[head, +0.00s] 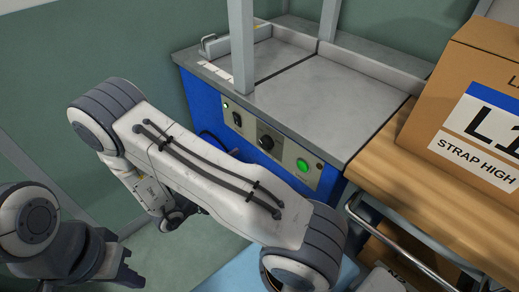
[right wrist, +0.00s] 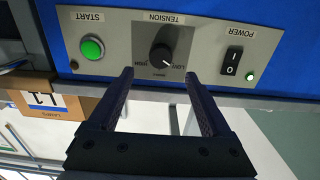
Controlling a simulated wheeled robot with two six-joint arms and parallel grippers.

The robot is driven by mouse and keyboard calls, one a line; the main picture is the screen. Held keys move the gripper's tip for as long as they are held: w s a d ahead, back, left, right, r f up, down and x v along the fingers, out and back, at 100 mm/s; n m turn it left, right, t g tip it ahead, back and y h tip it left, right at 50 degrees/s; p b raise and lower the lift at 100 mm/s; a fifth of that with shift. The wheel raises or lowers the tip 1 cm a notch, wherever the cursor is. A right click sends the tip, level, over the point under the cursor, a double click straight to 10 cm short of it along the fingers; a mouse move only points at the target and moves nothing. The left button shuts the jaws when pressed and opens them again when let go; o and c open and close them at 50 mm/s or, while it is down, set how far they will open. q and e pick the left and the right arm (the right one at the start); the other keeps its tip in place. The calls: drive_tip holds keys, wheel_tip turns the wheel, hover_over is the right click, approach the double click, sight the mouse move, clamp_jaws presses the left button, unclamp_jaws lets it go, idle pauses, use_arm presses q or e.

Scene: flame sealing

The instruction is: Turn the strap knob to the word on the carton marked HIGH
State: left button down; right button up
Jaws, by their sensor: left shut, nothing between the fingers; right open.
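The strap knob (head: 268,141) is a dark round dial on the machine's grey panel. It shows upside down in the right wrist view (right wrist: 161,57), under the word TENSION, with small words around its lower side. I cannot read its setting surely. The carton (head: 449,105) at the right bears a label (head: 478,142) reading STRAP HIGH. My right gripper (right wrist: 158,75) is open, its fingers pointing at the panel below and to either side of the knob, with nothing between them. In the head view my right arm mostly hides it. My left gripper (head: 128,272) is shut and empty at lower left.
The panel has a green START button (right wrist: 92,47) and a black POWER switch (right wrist: 231,61) flanking the knob. The blue machine (head: 203,100) has a grey top with upright posts. The carton stands on a wooden table (head: 440,199) beside it.

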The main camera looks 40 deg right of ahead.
sight(263, 146)
drive_tip(key=d, duration=0.7)
drive_tip(key=shift+w+d, duration=0.35)
drive_tip(key=shift+d, duration=0.05)
clamp_jaws()
